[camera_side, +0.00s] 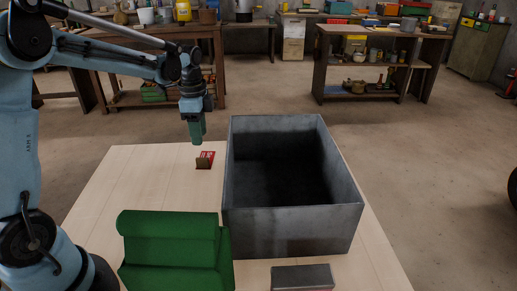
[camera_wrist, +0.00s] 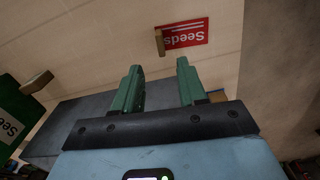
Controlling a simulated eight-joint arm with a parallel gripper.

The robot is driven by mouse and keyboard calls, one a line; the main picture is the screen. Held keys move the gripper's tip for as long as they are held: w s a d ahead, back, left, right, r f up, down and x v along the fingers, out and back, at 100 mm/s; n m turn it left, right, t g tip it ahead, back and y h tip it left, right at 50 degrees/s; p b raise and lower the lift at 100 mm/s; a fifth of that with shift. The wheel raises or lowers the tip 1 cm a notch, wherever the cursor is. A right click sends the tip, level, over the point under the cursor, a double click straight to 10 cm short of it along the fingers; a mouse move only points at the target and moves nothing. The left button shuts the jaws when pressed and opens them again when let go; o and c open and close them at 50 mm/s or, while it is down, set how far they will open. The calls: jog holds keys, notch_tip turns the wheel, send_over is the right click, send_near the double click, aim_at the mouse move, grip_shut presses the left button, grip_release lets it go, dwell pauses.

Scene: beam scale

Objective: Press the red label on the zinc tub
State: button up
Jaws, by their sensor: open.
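The zinc tub (camera_side: 290,222) is a large, open grey metal box standing on the pale wooden table; its inside is dark. A red label reading "Seeds" (camera_wrist: 185,33) appears upside down in the wrist view. In the side view the red label (camera_side: 208,155) is at table level left of the tub, apart from its wall, beside a small brown block (camera_side: 202,163). My gripper (camera_side: 195,142) hangs above and slightly left of the label, fingers downward. In the wrist view my gripper (camera_wrist: 160,67) is open and empty, its fingers apart, with the label beyond the tips.
A green bulky object (camera_side: 170,250) stands at the table's front left. A grey block with a red edge (camera_side: 302,277) lies in front of the tub. The wooden tabletop (camera_side: 150,180) around the label is mostly clear. Workbenches stand in the background.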

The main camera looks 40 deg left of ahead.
aim_at(202, 158)
jog(key=shift+a+f, duration=0.1)
jog(key=shift+f, duration=3.95)
grip_shut()
